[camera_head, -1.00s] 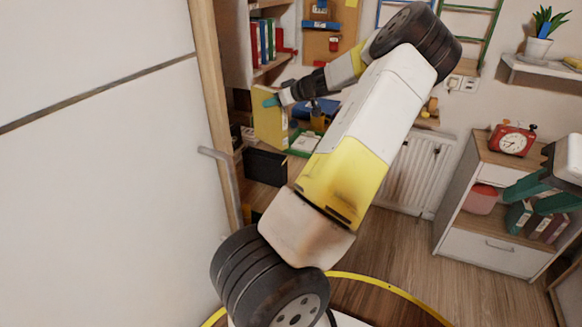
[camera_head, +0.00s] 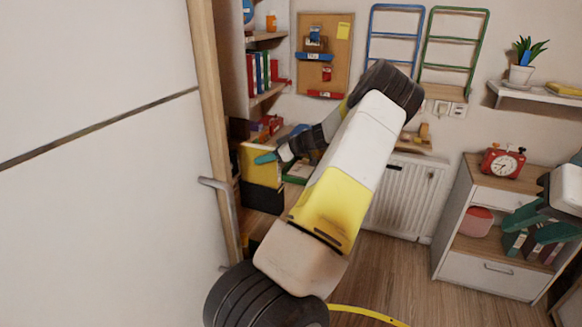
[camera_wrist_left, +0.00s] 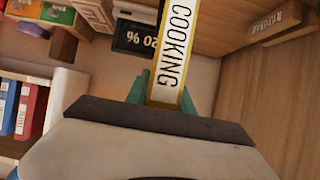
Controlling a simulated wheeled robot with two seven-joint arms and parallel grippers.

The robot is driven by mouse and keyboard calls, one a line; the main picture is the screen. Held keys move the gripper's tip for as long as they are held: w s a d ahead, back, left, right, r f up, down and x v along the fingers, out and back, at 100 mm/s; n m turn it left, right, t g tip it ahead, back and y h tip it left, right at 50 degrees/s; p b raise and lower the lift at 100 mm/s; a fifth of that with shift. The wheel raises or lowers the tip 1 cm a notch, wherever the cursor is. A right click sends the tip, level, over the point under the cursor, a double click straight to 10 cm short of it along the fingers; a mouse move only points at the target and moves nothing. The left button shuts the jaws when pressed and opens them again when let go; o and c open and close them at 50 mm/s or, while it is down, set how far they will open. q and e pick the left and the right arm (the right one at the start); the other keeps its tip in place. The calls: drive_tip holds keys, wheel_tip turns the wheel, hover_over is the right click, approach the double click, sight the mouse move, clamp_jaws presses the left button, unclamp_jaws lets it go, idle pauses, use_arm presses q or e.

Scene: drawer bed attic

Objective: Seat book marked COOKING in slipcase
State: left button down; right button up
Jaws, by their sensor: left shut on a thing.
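The yellow book (camera_head: 259,172) is upright in my left gripper (camera_head: 266,158). In the left wrist view its white and yellow spine (camera_wrist_left: 176,45) reads COOKING, between my teal fingers. My left gripper is shut on it. A black open-looking box (camera_head: 262,198), perhaps the slipcase, is directly below the book in the head view. The book's lower edge meets or overlaps the box's top there; I cannot tell whether it is inside. My right gripper (camera_head: 540,224) is at the right edge, its teal fingers apart, with no object seen between them.
A tall white door (camera_head: 100,150) with a handle stands close on the left. Shelves with binders (camera_head: 258,72) rise behind the book. A cabinet with a red clock (camera_head: 503,162) and several books stands right.

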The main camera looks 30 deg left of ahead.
sight(265, 171)
use_arm(q)
drive_tip(key=shift+f, duration=2.9)
drive_tip(key=c, duration=1.1)
unclamp_jaws()
